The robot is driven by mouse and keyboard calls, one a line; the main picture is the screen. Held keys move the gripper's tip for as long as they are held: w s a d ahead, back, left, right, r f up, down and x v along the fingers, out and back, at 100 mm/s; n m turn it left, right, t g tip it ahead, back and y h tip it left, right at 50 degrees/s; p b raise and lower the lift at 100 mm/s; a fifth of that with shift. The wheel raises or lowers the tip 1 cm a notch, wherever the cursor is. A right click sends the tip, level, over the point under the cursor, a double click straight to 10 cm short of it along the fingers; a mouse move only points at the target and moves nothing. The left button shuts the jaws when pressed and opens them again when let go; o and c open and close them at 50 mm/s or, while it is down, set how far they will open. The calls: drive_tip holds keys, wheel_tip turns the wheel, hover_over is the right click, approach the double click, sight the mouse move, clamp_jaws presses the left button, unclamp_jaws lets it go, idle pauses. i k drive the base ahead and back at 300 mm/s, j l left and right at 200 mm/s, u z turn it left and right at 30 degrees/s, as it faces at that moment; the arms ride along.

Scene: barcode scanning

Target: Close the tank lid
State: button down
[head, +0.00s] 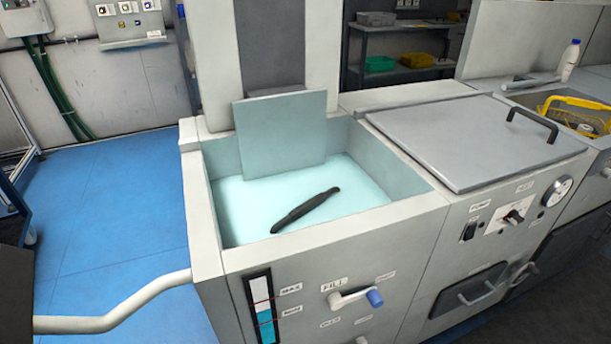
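An open tank (203,215) with pale grey walls stands in the middle of the head view and holds light blue liquid (350,185). A flat grey-blue panel (280,135) stands nearly upright at the back of this tank; I cannot tell whether it is a lid. A dark, long, thin object (305,210) shows at the liquid; I cannot tell if it floats or lies below. To the right, a flat grey lid (455,145) with a dark handle (535,122) lies down over the neighbouring section. My gripper is not in view.
The front has a level gauge (262,310), a blue-tipped lever (352,298), a dial (557,191) and knobs. A yellow basket (580,108) and white bottle (571,60) are at right. A bent pale rail (120,310) is at lower left. Blue floor (110,200) is clear.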

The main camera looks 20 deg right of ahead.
sight(468, 143)
drive_tip(key=k+z, duration=0.1)
drive_tip(key=z, duration=0.15)
drive_tip(key=i+l+z, duration=0.1)
drive_tip(key=z, duration=0.7)
drive_tip(key=i+l+z, duration=0.1)
drive_tip(key=z, duration=0.3)
drive_tip(key=i+l, duration=0.25)
drive_tip(key=i+l+u, duration=0.1)
drive_tip(key=l, duration=0.35)
drive_tip(key=i+l, duration=0.35)
drive_tip(key=i+l+u, duration=0.1)
drive_tip(key=l, duration=0.25)
drive_tip(key=i+l, duration=0.3)
drive_tip(key=i+l+u, duration=0.05)
drive_tip(key=l, duration=0.05)
